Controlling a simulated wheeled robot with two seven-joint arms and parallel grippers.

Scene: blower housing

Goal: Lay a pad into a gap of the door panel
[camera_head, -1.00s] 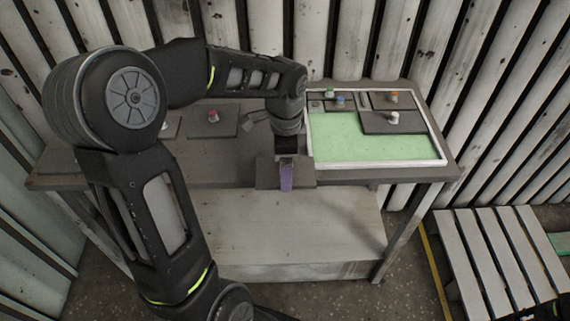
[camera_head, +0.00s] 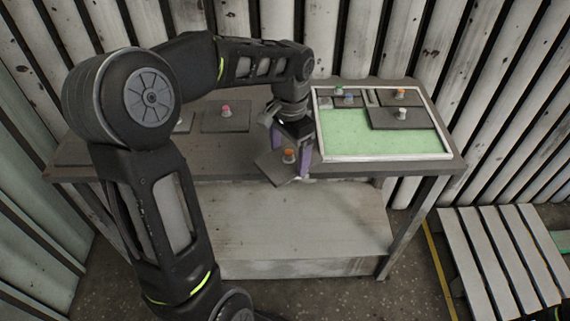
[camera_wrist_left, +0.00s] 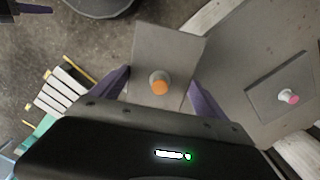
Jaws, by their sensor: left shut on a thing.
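The door panel (camera_head: 437,155) is a white-rimmed frame with a green bed on the right of the table. Dark pads with green, blue, orange and white knobs lie along its back and right. Its front and left show bare green. My left gripper (camera_head: 287,158) is shut on a dark grey pad (camera_head: 271,168) with an orange knob, held left of the panel over the table's front edge. In the left wrist view this pad (camera_wrist_left: 180,51) sits between the purple fingers, and the knob faces the camera.
A loose pad with a pink knob (camera_head: 226,123) lies on the table (camera_head: 225,165) left of the gripper; more pads lie farther left, partly behind my arm. A lower shelf (camera_head: 300,225) is empty. A slatted pallet (camera_head: 495,255) is on the floor at right.

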